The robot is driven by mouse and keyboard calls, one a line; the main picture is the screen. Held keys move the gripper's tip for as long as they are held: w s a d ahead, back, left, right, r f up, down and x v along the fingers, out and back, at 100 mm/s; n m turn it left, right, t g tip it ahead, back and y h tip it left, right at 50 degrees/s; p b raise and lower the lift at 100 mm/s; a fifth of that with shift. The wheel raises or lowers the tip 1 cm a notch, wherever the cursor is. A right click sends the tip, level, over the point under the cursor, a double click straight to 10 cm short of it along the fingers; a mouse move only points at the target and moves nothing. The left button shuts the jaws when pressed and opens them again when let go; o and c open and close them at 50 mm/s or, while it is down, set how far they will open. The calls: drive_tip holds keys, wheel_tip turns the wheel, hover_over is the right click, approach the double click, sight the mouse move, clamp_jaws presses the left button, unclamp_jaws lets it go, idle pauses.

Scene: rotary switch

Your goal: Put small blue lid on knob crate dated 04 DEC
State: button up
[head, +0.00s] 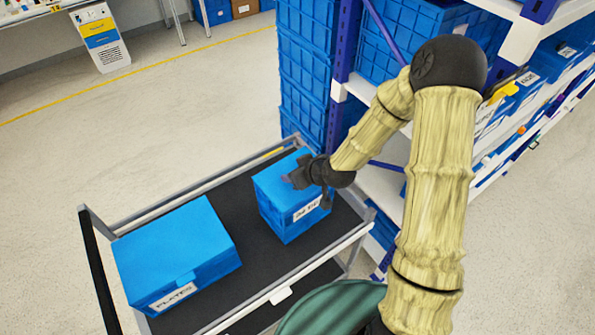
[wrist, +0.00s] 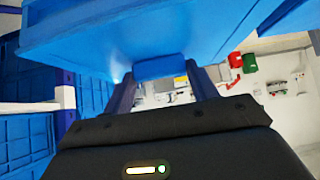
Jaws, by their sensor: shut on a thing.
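The small blue lid (head: 278,174) covers the top of the small blue crate (head: 283,222) on the cart. A white label with dark print is on the crate's front, but I cannot read it surely. My gripper (head: 307,191) is at the lid's front right edge. In the wrist view, my gripper (wrist: 162,84) is shut on the tab of the lid (wrist: 160,40), a finger on each side. The lid fills the top of that view. I cannot tell whether it rests fully on the rim or sits slightly above it.
A larger lidded blue crate labelled PLATES (head: 178,250) stands on the cart's dark deck (head: 238,222) to the left. The cart has raised metal rails (head: 190,192). A shelf rack (head: 340,60) with blue crates is close behind and right. Floor at left is clear.

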drive_tip(key=o, duration=1.1)
drive_tip(key=shift+d, duration=0.1)
drive_tip(key=shift+b+v, duration=1.85)
drive_tip(key=shift+v, duration=6.7)
drive_tip(key=shift+s, duration=0.15)
